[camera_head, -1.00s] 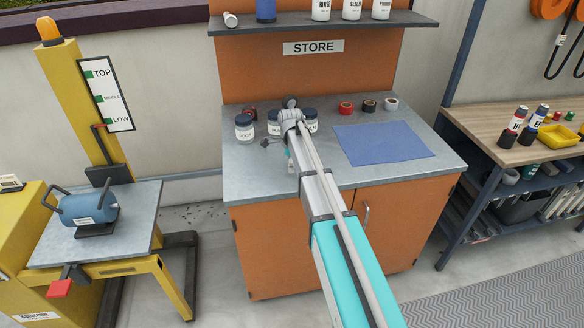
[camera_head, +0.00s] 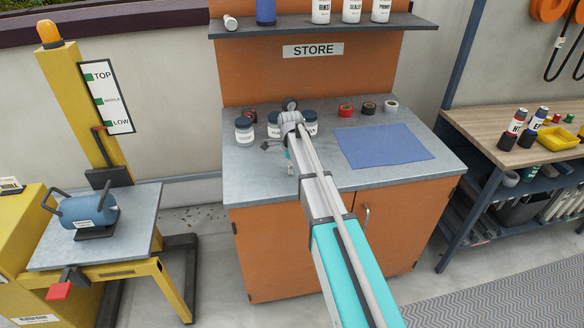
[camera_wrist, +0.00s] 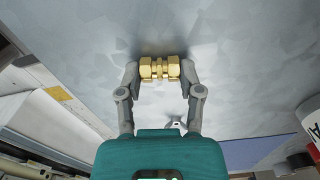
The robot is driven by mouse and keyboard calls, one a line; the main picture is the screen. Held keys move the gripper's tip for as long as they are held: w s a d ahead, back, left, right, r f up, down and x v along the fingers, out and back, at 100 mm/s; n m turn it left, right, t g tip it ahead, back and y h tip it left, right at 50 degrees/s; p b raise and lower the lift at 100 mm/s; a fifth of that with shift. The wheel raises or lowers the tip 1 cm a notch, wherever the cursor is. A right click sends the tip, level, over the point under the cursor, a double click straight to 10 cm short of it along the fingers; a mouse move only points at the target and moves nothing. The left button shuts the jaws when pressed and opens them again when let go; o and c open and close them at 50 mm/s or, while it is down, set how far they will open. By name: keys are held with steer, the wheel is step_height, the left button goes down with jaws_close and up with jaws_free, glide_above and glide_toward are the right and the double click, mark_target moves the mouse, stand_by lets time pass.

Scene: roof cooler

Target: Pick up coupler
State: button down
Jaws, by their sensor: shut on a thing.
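The coupler (camera_wrist: 160,68) is a small brass fitting with hex ends. It shows in the wrist view, held crosswise between the two fingertips of my gripper (camera_wrist: 159,73). The fingers touch it at both ends, and the grey metal counter (camera_wrist: 240,60) lies behind it. I cannot tell from this view whether the coupler touches the counter. In the head view my gripper (camera_head: 268,145) is over the left part of the store counter (camera_head: 245,178), beside the jars, and the coupler is too small or hidden to make out there.
Several white jars with dark lids (camera_head: 244,130) stand close around my gripper. A blue mat (camera_head: 385,145) and tape rolls (camera_head: 368,107) lie to the right. A shelf with bottles (camera_head: 330,24) hangs above. A yellow lift with a blue tank (camera_head: 88,208) stands at left.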

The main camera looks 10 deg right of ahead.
steer(key=shift+r, duration=0.15)
step_height(320, 180, up, 2)
steer(key=shift+r+p, duration=0.1)
steer(key=shift+p, duration=1.1)
steer(key=s+r+p, duration=1)
steer(key=s, duration=0.4)
steer(key=shift+r, duration=0.2)
